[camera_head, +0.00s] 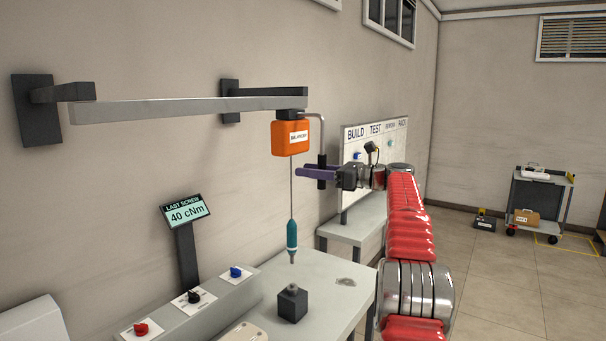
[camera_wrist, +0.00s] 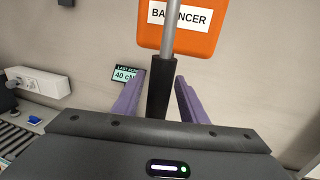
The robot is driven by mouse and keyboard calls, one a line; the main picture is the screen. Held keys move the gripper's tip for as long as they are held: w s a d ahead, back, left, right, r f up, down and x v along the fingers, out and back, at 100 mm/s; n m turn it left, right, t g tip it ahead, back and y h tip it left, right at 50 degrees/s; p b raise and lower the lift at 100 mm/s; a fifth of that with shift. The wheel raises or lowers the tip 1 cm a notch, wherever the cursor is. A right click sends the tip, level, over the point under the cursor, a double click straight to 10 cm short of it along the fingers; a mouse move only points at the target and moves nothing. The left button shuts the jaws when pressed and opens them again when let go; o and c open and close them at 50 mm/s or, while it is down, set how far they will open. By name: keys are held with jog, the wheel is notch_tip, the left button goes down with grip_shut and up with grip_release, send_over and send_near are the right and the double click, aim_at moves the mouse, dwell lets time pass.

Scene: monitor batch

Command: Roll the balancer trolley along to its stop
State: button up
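The orange balancer (camera_head: 290,139) hangs from a small dark trolley (camera_head: 291,114) near the right end of the grey overhead rail (camera_head: 190,106). It also shows in the wrist view (camera_wrist: 182,36). A bent grey bar runs from the trolley down to a black handle grip (camera_wrist: 160,95). My gripper (camera_head: 309,173) has purple fingers. In the wrist view they (camera_wrist: 161,76) stand on either side of the grip, with narrow gaps visible, so they look open around it. A teal screwdriver (camera_head: 292,235) hangs upright on the balancer's cable. I cannot pick out the stop.
Below are a workbench (camera_head: 335,300) with a dark block (camera_head: 292,304), and a switch panel (camera_head: 215,297) with a screen (camera_head: 187,212) reading 40 cNm. A white board (camera_head: 355,165) stands behind my arm. A cart (camera_head: 538,200) is far right.

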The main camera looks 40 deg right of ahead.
jog(key=shift+s+d, duration=0.1)
jog(key=v, duration=1.3)
jog(key=shift+s, duration=0.25)
jog(key=shift+d+f, duration=0.1)
